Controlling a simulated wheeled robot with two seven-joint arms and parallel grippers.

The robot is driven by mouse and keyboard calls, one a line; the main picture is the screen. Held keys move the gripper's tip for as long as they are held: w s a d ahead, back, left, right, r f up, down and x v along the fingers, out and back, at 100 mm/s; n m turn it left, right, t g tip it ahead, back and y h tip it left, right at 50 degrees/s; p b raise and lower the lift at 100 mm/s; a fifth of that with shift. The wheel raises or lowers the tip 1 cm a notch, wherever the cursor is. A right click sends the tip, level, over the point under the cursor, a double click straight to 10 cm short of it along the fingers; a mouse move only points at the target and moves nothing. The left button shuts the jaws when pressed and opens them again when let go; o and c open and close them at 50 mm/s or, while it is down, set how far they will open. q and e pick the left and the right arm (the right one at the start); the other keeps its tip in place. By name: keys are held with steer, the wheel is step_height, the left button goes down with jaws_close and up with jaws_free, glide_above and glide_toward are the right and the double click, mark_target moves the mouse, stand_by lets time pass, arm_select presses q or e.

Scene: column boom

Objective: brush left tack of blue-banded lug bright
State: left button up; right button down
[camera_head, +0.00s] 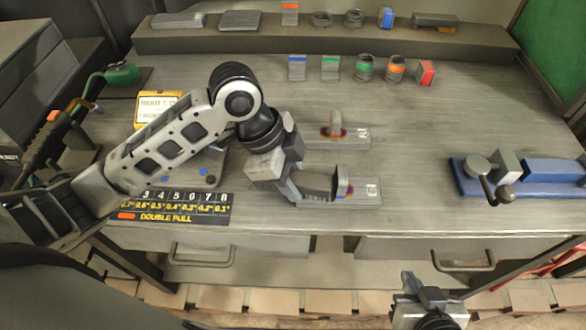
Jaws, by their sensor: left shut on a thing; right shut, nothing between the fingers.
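My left gripper (287,184) reaches in from the left and is shut on a dark grey block-like thing (317,184), perhaps the brush. The held thing lies low over the near steel plate (366,194), its right end against or just beside an upright lug (345,186) with orange and bluish tint at its foot. The lug's left side is mostly hidden and its band is unclear. A second lug (335,122) stands on the farther plate (357,136), with orange-brown and dark tint around its foot. My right gripper (424,284) is shut and empty before the bench's front edge.
Banded pieces, including a blue-banded one (297,68), stand in a row behind. A raised shelf (320,40) holds more parts. A blue clamp-like fixture (530,174) sits at right. A number chart (172,208) lies at front left. The bench right of the plates is clear.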

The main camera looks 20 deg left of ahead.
arm_select(q)
steer(key=shift+w+a+p, duration=0.2)
steer(key=shift+w+p, duration=0.2)
steer(key=shift+w, duration=0.15)
steer(key=shift+d+v, duration=0.15)
steer(key=shift+v, duration=1.45)
steer(key=shift+d+v, duration=0.15)
steer(key=shift+v, duration=1.5)
steer(key=shift+s, duration=0.1)
